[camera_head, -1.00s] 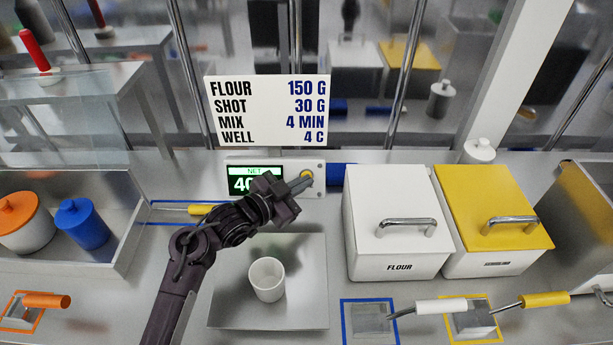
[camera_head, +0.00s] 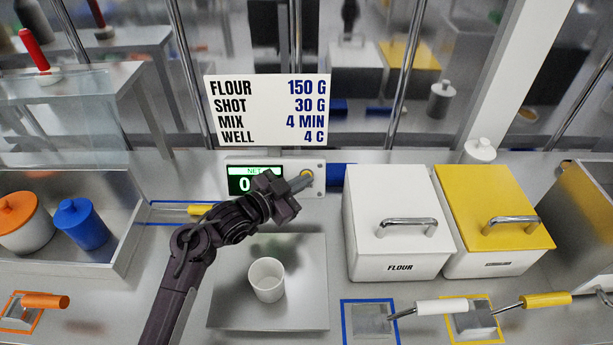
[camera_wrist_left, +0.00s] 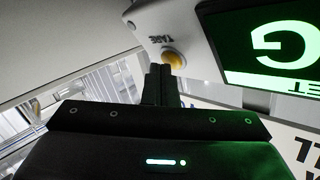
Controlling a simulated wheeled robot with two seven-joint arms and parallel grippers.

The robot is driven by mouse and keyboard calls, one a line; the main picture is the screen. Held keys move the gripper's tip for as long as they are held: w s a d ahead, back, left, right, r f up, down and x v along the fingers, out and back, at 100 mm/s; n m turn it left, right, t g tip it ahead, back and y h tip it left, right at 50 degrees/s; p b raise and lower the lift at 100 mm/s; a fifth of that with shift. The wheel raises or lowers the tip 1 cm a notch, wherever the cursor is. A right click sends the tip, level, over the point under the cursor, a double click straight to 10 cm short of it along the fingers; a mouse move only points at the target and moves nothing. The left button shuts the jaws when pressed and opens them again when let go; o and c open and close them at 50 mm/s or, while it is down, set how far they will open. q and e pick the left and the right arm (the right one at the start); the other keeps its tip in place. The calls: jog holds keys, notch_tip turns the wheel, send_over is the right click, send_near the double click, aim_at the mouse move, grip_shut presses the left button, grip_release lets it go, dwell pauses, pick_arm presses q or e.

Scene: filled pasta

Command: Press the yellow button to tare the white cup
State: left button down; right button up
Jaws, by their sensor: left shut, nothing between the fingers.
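The white cup (camera_head: 267,280) stands upright on the grey scale plate (camera_head: 310,313). Behind it is the scale's panel (camera_head: 319,165), with a green display (camera_head: 239,180) headed NET that reads 0 as far as it shows; my arm hides the rest. The yellow button (camera_head: 306,174) is on the panel's right, partly covered by my left gripper (camera_head: 304,181). My left gripper is shut and empty, its fingertips at the button. In the left wrist view the yellow button (camera_wrist_left: 174,59) shows beside the word TARE, at the closed fingertips (camera_wrist_left: 161,68). My right gripper is not in view.
A white flour bin (camera_head: 384,255) and a yellow-lidded bin (camera_head: 490,262) stand right of the scale. A sign (camera_head: 268,110) stands above the panel. Scoops lie at the front right. An open box (camera_head: 100,268) with orange-lidded and blue jars is at the left.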

pick_arm(q)
jog(key=shift+s+r+p, duration=0.3)
jog(key=shift+s+p, duration=0.4)
jog(key=shift+s, duration=0.05)
jog(key=s+p, duration=0.1)
jog(key=s+r+p, duration=0.1)
jog(key=s, duration=0.1)
jog(key=s+r+p, duration=0.1)
jog(key=shift+s+p, duration=0.25)
jog(key=shift+p, duration=0.1)
jog(key=shift+a, duration=0.1)
dwell(0.6)
